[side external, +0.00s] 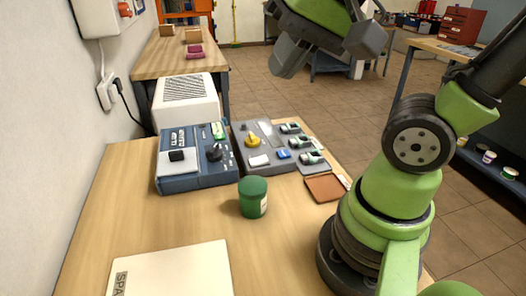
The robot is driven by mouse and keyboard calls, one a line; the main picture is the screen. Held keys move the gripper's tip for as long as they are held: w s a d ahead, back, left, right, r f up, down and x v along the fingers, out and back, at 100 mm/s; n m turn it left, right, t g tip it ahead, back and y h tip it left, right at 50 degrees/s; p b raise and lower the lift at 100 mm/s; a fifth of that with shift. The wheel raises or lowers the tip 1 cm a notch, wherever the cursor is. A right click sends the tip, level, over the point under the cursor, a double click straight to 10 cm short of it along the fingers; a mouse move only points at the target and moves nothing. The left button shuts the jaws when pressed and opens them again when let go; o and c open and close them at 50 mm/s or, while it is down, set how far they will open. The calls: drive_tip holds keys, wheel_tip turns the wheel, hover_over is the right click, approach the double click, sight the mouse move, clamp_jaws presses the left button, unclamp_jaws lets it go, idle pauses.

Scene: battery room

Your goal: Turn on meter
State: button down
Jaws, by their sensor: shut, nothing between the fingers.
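A blue box-shaped device (196,165) stands on the wooden bench, with a black square switch on a white plate, a dark knob (214,153) and a small green display (217,130). A grey panel (270,140) beside it on the right carries a yellow knob (252,140), white and blue buttons and several green-and-white parts. I cannot tell for certain which of the two is the meter. My gripper (286,62) is shut and empty, high above and beyond the grey panel, touching neither device. Its fingertips show only roughly.
A green lidded jar (253,197) stands in front of the devices. A brown tray (325,188) lies to its right, near my arm's base. A pale board (172,270) lies at the front left. A white vented box (186,100) stands behind the blue device, near the wall.

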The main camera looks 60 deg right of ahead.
drive_tip(key=w+d+f+m+g+h, duration=0.2)
drive_tip(key=w+d+f+m+g, duration=0.2)
drive_tip(key=w+d+m, duration=0.55)
drive_tip(key=m+g, duration=0.3)
drive_tip(key=m, duration=0.7)
hover_over(265, 157)
drive_tip(key=w+a, duration=0.1)
wheel_tip(265, 157, down, 9)
drive_tip(key=shift+w+a+r, duration=0.15)
drive_tip(key=shift+a+r, duration=0.05)
drive_tip(key=f, duration=0.9)
drive_tip(key=s+d+f, duration=0.1)
drive_tip(key=f, duration=0.4)
drive_tip(key=shift+s+d, duration=0.1)
